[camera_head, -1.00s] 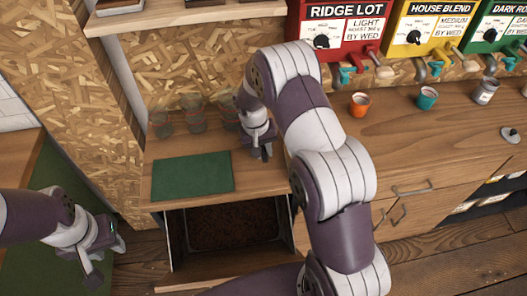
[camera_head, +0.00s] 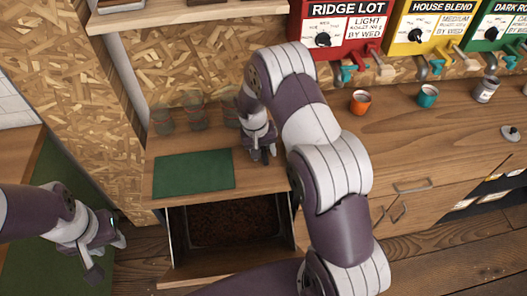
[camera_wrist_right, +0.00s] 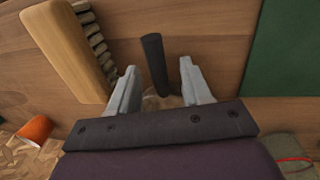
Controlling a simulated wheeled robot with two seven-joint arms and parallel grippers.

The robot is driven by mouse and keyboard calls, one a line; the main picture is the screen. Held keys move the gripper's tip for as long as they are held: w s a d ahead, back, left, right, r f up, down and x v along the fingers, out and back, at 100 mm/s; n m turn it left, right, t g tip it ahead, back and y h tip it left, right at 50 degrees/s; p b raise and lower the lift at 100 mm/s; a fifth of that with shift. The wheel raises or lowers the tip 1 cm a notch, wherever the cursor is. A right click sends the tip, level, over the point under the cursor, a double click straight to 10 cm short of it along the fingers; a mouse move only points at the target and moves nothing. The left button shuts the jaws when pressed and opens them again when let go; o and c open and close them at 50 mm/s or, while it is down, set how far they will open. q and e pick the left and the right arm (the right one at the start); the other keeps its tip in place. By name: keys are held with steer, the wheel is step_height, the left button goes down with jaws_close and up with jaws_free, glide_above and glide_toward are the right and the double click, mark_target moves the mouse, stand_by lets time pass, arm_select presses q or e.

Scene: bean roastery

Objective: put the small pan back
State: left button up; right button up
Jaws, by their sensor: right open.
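My right gripper (camera_head: 262,156) points down over the counter, to the right of the green mat (camera_head: 195,174). In the right wrist view it is open (camera_wrist_right: 157,82), with a dark round handle (camera_wrist_right: 154,58) standing between its fingers. A pale, partly see-through shape (camera_wrist_right: 158,101) shows at the near end of this handle, mostly hidden by the gripper body. I cannot tell for sure whether this is the small pan. My left gripper (camera_head: 107,260) hangs empty at the lower left, its fingers apart, away from the counter.
A wooden brush (camera_wrist_right: 68,48) lies left of the right gripper's fingers. Orange (camera_head: 360,102) and teal (camera_head: 427,96) cups stand right of my arm.

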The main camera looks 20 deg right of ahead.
step_height(320, 180, up, 11)
steer(key=a+b, duration=0.2)
steer(key=s+a+r+n+t+y, duration=0.1)
steer(key=s, duration=0.8)
steer(key=s+a+n+y, duration=0.1)
steer(key=s+a, duration=0.1)
steer(key=s, duration=0.7)
steer(key=shift+s+a+r+n+t, duration=0.3)
steer(key=shift+s+r+n+t, duration=0.05)
steer(key=shift+s+n+t, duration=0.05)
